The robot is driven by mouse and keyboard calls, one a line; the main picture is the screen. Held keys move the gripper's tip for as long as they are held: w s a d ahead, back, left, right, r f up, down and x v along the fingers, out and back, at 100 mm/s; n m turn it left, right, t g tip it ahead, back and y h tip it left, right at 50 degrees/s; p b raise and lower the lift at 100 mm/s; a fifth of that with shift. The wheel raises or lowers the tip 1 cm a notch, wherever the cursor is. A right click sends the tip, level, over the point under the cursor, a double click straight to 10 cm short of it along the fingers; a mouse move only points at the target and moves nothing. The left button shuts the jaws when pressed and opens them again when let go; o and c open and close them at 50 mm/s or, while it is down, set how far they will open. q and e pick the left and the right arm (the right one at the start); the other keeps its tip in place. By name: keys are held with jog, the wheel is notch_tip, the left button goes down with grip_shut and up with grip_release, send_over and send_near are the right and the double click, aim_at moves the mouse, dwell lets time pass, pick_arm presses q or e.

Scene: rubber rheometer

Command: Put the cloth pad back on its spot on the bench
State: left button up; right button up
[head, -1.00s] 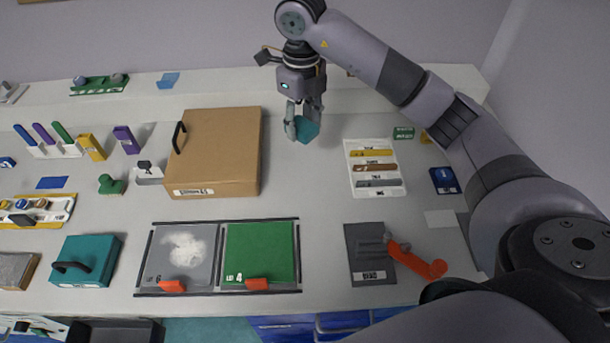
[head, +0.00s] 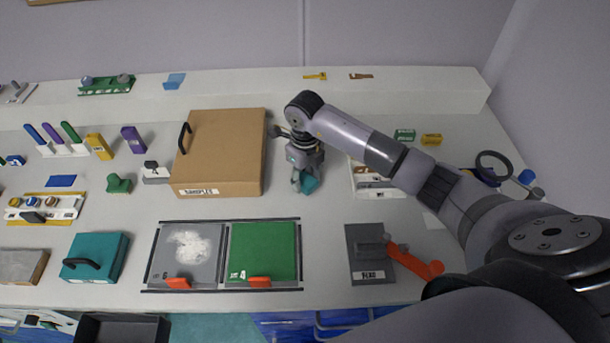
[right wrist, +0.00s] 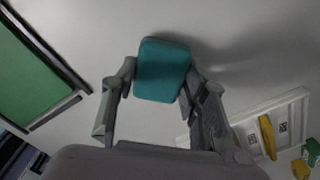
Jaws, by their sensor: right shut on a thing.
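My right gripper (head: 300,176) is shut on the teal cloth pad (head: 309,184) and holds it over the bench, just right of the tan case. In the right wrist view the pad (right wrist: 161,70) sits between the two fingers (right wrist: 158,92), its broad teal face clear of other things. A soft shadow lies on the bench beside it; the exact height is hard to tell. My left gripper is not in view. I cannot tell which mark on the bench is the pad's spot.
The tan case (head: 222,150) stands left of the gripper. The framed green plate (head: 262,250) and grey plate (head: 188,252) lie in front. A white tray (head: 376,193) is partly hidden under my arm. A grey plate with an orange handle (head: 415,262) lies front right.

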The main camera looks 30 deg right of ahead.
aim_at(305, 179)
jog(key=shift+f, duration=0.1)
jog(key=shift+f, duration=0.1)
jog(key=o, duration=1.1)
jog(key=shift+r, duration=0.25)
notch_tip(305, 179, up, 12)
jog(key=b, duration=0.3)
